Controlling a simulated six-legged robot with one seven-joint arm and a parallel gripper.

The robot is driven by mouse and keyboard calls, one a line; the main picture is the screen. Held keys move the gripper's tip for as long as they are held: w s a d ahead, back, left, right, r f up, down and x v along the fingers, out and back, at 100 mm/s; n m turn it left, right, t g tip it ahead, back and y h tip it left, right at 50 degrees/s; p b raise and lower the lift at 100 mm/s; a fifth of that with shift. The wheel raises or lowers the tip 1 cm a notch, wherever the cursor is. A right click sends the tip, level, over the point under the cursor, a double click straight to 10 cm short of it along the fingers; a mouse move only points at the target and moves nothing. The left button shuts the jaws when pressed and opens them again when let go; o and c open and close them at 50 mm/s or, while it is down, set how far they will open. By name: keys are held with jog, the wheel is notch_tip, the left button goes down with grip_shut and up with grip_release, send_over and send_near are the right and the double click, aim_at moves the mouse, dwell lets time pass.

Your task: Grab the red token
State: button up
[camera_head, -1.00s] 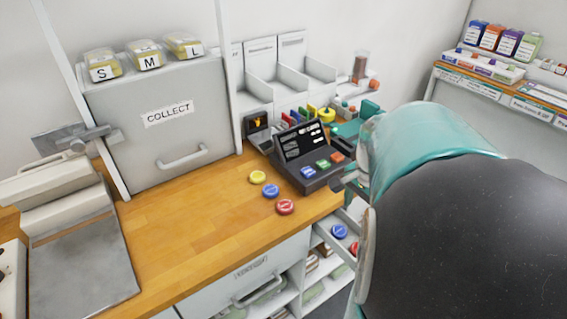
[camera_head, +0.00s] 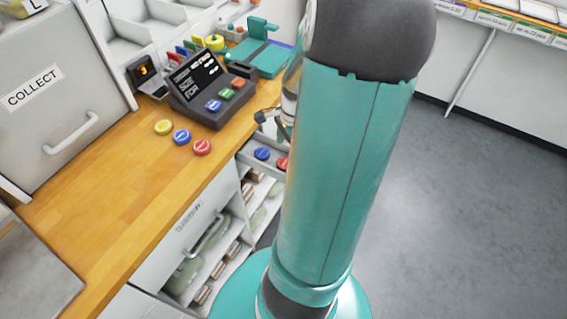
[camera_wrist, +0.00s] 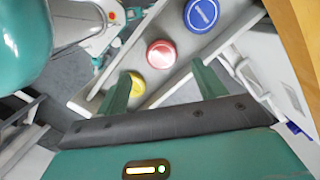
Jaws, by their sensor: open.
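A red token (camera_wrist: 161,54) lies in a pale open drawer between a blue token (camera_wrist: 201,14) and a yellow token (camera_wrist: 137,86). My gripper (camera_wrist: 164,74) is open, its two teal fingers apart and pointing toward the red token, with nothing held. I cannot tell the gap between fingertips and token. Another red token (camera_head: 202,147) lies on the wooden counter, beside a blue token (camera_head: 182,137) and a yellow token (camera_head: 163,127).
The drawer (camera_head: 246,157) sticks out from the counter's right end. A dark console (camera_head: 207,98) with coloured buttons stands on the counter (camera_head: 120,170) behind the counter tokens. Shelves with rolled items are below. Grey floor (camera_head: 450,220) is clear to the right.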

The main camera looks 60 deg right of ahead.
aim_at(285, 162)
jog(key=shift+w+a+f, duration=0.1)
jog(key=shift+f, duration=1.35)
jog(key=shift+w+a+f, duration=0.1)
jog(key=shift+f, duration=1.3)
jog(key=c, duration=1.1)
